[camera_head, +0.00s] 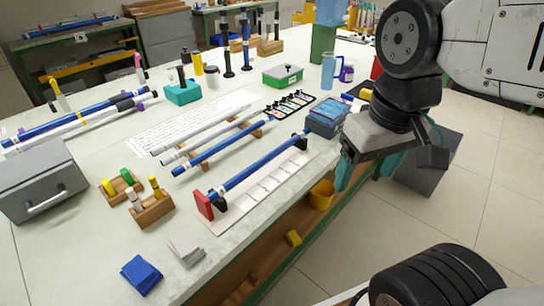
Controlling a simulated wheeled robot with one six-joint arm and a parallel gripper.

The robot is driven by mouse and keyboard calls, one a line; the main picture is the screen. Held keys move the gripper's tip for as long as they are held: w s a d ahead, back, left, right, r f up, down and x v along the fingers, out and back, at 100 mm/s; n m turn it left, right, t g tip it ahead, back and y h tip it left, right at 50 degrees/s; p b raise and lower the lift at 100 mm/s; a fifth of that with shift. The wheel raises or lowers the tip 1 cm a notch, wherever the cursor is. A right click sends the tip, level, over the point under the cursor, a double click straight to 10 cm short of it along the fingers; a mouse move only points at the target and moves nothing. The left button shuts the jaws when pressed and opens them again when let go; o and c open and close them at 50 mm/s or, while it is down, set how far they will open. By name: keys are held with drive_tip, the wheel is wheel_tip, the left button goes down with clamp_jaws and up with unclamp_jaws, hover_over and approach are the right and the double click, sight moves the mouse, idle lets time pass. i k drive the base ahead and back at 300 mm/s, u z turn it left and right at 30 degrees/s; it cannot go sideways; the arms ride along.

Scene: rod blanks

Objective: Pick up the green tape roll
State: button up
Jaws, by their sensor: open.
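A small green piece (127,175), which may be the green tape roll, sits in a wooden holder (121,192) at the left of the table. It is too small to tell whether it is a roll. A small yellow piece (108,187) sits beside it in the same holder. My gripper (366,176) has teal fingers and hangs at the table's right edge, pointing down. It is open, with nothing seen between its fingers, and is far to the right of the green piece.
Blue rods on a rack (258,163) and pale rods lie between my gripper and the wooden holders. A second holder (152,210) stands in front of the first. A grey toolbox (38,182) is left of them. Blue (141,274) and grey cloths (186,249) lie near the front.

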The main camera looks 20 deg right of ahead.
sight(125, 173)
drive_tip(key=z, duration=0.15)
drive_tip(key=k, duration=0.3)
drive_tip(key=u, duration=0.75)
drive_tip(key=i, duration=0.95)
drive_tip(key=u, duration=0.3)
